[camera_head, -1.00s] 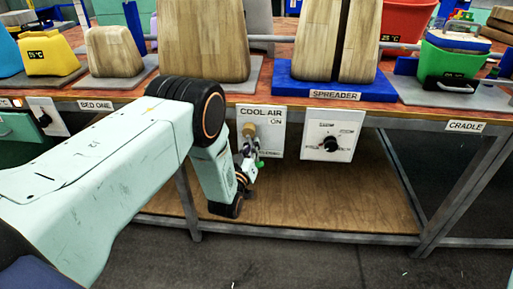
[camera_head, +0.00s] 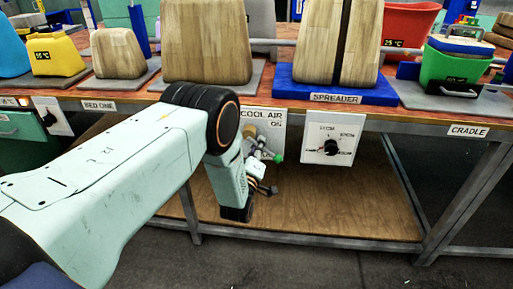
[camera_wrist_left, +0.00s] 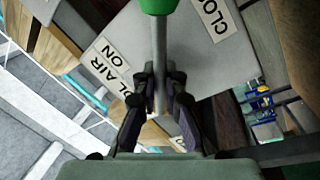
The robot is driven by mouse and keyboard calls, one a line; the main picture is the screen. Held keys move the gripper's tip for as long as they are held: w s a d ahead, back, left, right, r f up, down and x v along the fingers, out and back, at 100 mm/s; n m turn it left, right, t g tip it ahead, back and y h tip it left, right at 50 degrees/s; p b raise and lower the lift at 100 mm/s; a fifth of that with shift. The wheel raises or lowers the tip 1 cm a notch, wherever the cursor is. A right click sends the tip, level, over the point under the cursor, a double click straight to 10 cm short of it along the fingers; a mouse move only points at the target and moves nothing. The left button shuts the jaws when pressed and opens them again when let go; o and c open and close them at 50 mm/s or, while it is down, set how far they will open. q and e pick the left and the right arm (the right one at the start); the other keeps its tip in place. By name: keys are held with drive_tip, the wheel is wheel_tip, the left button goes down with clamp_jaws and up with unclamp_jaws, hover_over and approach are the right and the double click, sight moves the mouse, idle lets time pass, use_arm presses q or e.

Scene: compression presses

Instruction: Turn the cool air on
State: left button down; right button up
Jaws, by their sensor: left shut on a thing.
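The cool air panel (camera_head: 270,120) is a pale plate on the table's front edge, marked COOL AIR ON. A brass valve fitting shows in part on it, and a grey lever with a green end (camera_head: 278,157) points to the lower right. My left gripper (camera_head: 263,152) is at the lever, partly hidden by its own wrist. In the left wrist view, both fingers (camera_wrist_left: 159,95) are shut on the grey lever (camera_wrist_left: 159,48), with the green end beyond them. Labels reading ON and CLO show on the panel there (camera_wrist_left: 185,40). My right gripper is out of view.
A dial panel (camera_head: 331,146) hangs just right of the cool air panel. The table (camera_head: 285,109) carries wooden blocks, a blue SPREADER base (camera_head: 335,86) and a green container (camera_head: 450,68). A lower wooden shelf (camera_head: 330,205) lies below, with clear room above it.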

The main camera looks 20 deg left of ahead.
use_arm(q)
drive_tip(key=n, duration=0.2)
drive_tip(key=d+n+y, duration=0.1)
drive_tip(key=n, duration=0.1)
drive_tip(key=shift+r, duration=0.35)
drive_tip(key=shift+r+n+y+p, duration=0.35)
drive_tip(key=shift+n+y, duration=0.05)
drive_tip(key=shift+n, duration=0.75)
drive_tip(key=shift+r+n+y+p, duration=0.3)
drive_tip(key=shift+n+y+p, duration=0.1)
drive_tip(key=shift+n, duration=0.75)
drive_tip(key=c, duration=1.4)
unclamp_jaws()
drive_tip(key=shift+w+a+r, duration=0.1)
drive_tip(key=shift+r, duration=0.1)
drive_tip(key=shift+c, duration=0.2)
drive_tip(key=v, duration=1.2)
